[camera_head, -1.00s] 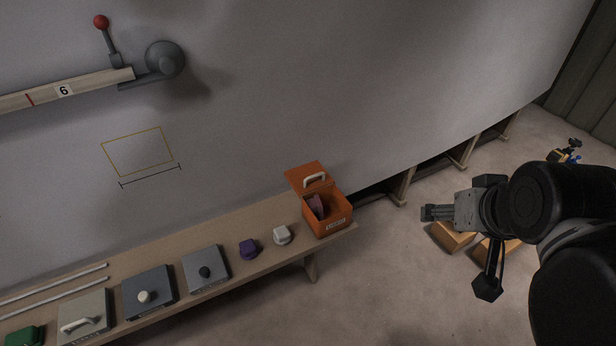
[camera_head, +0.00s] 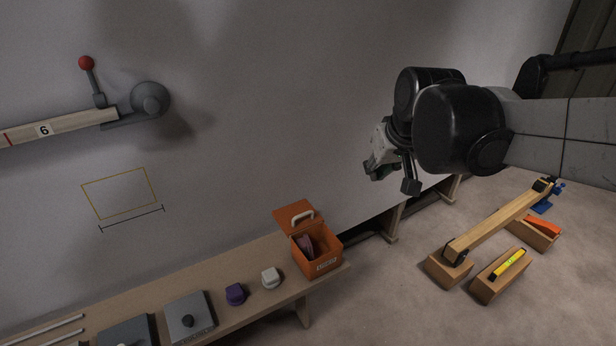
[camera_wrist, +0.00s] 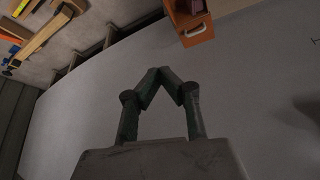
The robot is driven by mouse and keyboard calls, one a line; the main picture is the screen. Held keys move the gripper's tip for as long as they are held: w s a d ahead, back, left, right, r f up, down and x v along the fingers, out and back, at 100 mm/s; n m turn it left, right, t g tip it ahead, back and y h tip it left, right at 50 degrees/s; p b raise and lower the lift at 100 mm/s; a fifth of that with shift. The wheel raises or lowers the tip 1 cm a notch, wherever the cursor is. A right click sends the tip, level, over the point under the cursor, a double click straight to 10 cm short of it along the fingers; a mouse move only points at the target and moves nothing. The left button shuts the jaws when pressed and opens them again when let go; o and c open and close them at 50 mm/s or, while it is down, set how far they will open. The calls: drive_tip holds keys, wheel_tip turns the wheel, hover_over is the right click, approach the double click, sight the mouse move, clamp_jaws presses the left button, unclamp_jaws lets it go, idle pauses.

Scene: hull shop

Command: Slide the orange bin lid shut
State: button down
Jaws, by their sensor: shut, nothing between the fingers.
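The orange bin (camera_head: 317,255) stands at the right end of the wooden bench. Its orange lid (camera_head: 291,212), with a white handle (camera_head: 302,217), sits toward the back, and the bin is partly open at the front. Dark reddish things (camera_head: 305,244) show inside. My gripper (camera_head: 371,172) is up and to the right of the bin, well apart from it. In the wrist view my gripper (camera_wrist: 164,72) has its fingertips together with nothing between them.
The bench (camera_head: 225,265) carries a white knob (camera_head: 270,278), a purple knob (camera_head: 235,293) and a grey plate (camera_head: 189,316). A lever (camera_head: 90,80) is on the wall at upper left. Wooden blocks and a beam (camera_head: 500,222) are on the floor at right.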

drive_tip(key=w+a+f+n+g+b, duration=0.1)
drive_tip(key=w+a+f, duration=0.2)
drive_tip(key=w+a, duration=0.15)
drive_tip(key=w+a+f+n+b, duration=0.1)
drive_tip(key=w+a+f, duration=0.2)
drive_tip(key=w, duration=0.3)
drive_tip(key=n+g+y+b, duration=0.1)
drive_tip(key=n, duration=0.1)
hover_over(302, 220)
drive_tip(key=w, duration=0.1)
wheel_tip(302, 220, down, 14)
drive_tip(key=b+x, duration=0.1)
drive_tip(key=x, duration=0.3)
drive_tip(key=b+x, duration=0.1)
drive_tip(key=x, duration=0.4)
drive_tip(key=shift+a+r, duration=0.1)
drive_tip(key=shift+a, duration=0.1)
drive_tip(key=shift+s+d, duration=0.65)
drive_tip(key=shift+s, duration=0.3)
drive_tip(key=shift+s+d+b, duration=0.3)
drive_tip(key=shift+s+d, duration=0.15)
drive_tip(key=shift+s, duration=0.2)
drive_tip(key=shift+s, duration=0.1)
